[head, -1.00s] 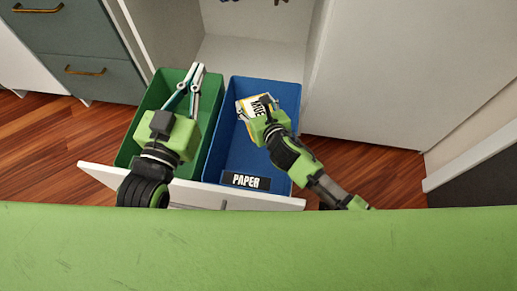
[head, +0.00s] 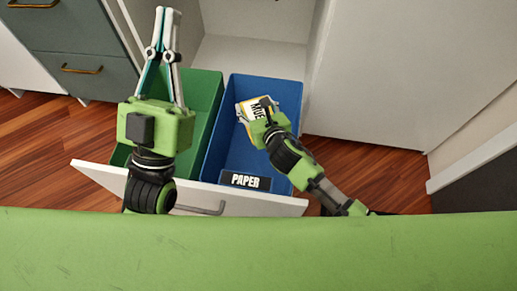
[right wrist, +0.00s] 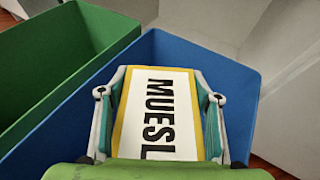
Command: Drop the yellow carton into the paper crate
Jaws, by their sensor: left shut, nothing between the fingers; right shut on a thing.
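The yellow carton (head: 257,107), with a white face lettered MUESLI in part, is over the blue paper crate (head: 232,158). My right gripper (head: 256,108) is shut on it, and the right wrist view shows the carton (right wrist: 158,110) between both fingers. The blue crate's walls (right wrist: 165,50) surround it in that view; how far it is above the crate floor I cannot tell. The crate bears a black PAPER label (head: 245,181). My left gripper (head: 168,12) is shut and empty, above and beyond the green crate (head: 200,112).
The green crate stands left of the blue one, both in a pulled-out white drawer (head: 250,205). A white cabinet panel (head: 390,75) rises to the right. Teal drawers (head: 75,50) stand at the left. Wooden floor (head: 365,170) shows around.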

